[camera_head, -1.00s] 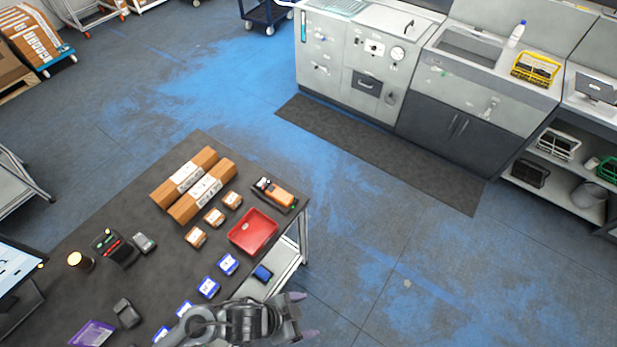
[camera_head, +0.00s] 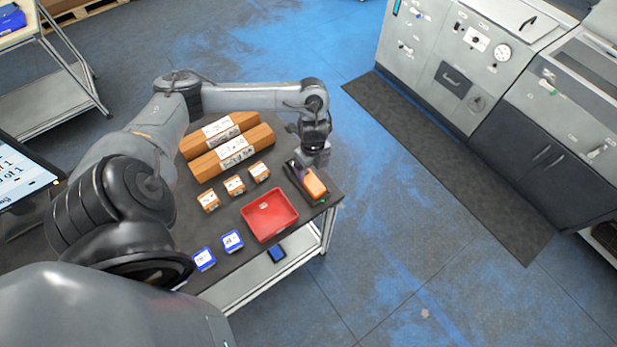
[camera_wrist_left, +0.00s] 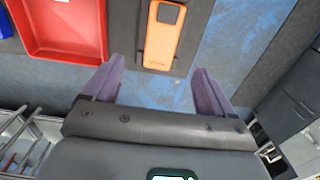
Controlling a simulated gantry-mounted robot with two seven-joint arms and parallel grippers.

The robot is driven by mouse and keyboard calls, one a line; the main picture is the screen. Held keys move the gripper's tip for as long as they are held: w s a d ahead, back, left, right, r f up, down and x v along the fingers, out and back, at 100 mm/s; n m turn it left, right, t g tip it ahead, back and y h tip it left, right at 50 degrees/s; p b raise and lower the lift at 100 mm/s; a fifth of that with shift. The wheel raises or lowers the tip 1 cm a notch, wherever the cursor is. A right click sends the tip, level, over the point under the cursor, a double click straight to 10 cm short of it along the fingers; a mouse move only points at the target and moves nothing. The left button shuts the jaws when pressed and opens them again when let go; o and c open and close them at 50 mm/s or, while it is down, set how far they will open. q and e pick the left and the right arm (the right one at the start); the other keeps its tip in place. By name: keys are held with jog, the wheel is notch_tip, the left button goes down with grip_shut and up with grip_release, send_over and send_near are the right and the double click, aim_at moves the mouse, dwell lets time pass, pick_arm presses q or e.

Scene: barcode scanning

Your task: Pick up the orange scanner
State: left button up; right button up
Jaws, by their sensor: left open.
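The orange scanner (camera_head: 315,184) lies in a dark holder (camera_head: 296,179) near the table's right corner. My left gripper (camera_head: 314,160) hangs by the scanner's far end and hides part of it and of the holder in the head view. In the left wrist view, the scanner's orange body (camera_wrist_left: 162,38) points toward my open left gripper (camera_wrist_left: 158,88). The two purple fingers are spread wider than the scanner, and nothing is between their tips. The height gap between fingers and scanner is hard to judge. My right gripper is not in view.
A red tray (camera_head: 270,214) sits left of the scanner, and its edge is close to one finger in the wrist view (camera_wrist_left: 60,52). Several small boxes and two long cartons (camera_head: 232,152) are on the table (camera_head: 225,216). The table edge drops to open floor at right.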

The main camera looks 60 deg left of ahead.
aim_at(313, 182)
pick_arm(q)
jog(key=shift+w+f, duration=0.1)
jog(key=shift+f, duration=4.35)
jog(key=shift+c, duration=0.3)
jog(key=c, duration=1.3)
jog(key=shift+o, duration=0.2)
jog(key=shift+r, duration=0.1)
